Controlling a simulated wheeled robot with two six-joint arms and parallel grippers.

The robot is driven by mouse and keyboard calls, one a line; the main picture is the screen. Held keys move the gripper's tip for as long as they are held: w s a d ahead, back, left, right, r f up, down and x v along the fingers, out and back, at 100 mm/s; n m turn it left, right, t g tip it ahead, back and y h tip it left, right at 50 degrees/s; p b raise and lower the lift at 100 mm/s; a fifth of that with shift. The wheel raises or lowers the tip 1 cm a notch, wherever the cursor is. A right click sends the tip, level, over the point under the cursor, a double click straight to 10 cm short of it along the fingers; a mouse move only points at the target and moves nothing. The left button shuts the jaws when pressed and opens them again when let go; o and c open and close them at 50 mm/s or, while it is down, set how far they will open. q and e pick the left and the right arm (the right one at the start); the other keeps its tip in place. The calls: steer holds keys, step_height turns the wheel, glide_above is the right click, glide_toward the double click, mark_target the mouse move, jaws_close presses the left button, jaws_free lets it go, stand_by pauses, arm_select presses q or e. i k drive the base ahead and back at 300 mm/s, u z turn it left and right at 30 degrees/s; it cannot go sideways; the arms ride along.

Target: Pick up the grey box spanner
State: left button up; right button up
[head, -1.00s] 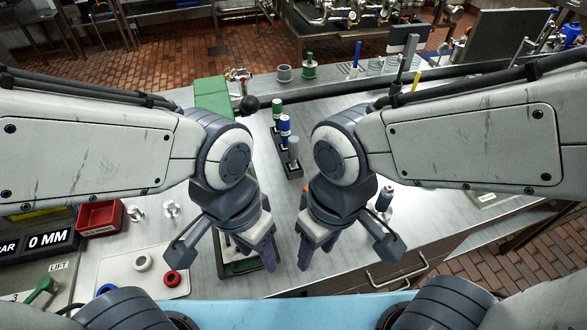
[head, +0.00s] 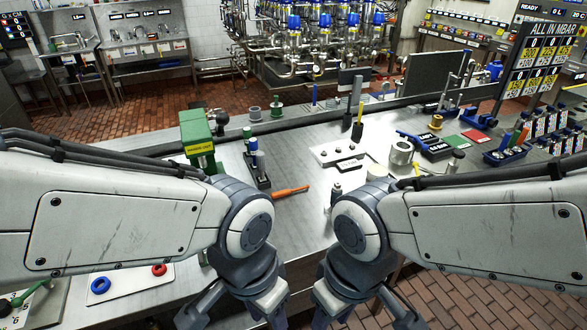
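The grey box spanner (head: 261,160) stands upright in a dark rack on the bench, left of the middle in the head view. It is the nearest in a short row, in front of a blue spanner (head: 253,145) and a green spanner (head: 247,132). My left gripper (head: 263,314) hangs low at the bottom edge, nearer to me than the rack and apart from it. My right gripper (head: 328,314) hangs beside it, also apart from the rack. The fingertips run into the picture's lower edge, so their opening is unclear.
An orange-handled tool (head: 291,192) lies right of the rack. A green machine (head: 198,138) stands to its left. A white plate (head: 340,152) and a metal cylinder (head: 401,156) are further right. The steel bench between my forearms is mostly clear.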

mark_target(259, 156)
steer(key=z, duration=0.15)
steer(key=i, duration=1)
steer(key=u, duration=0.95)
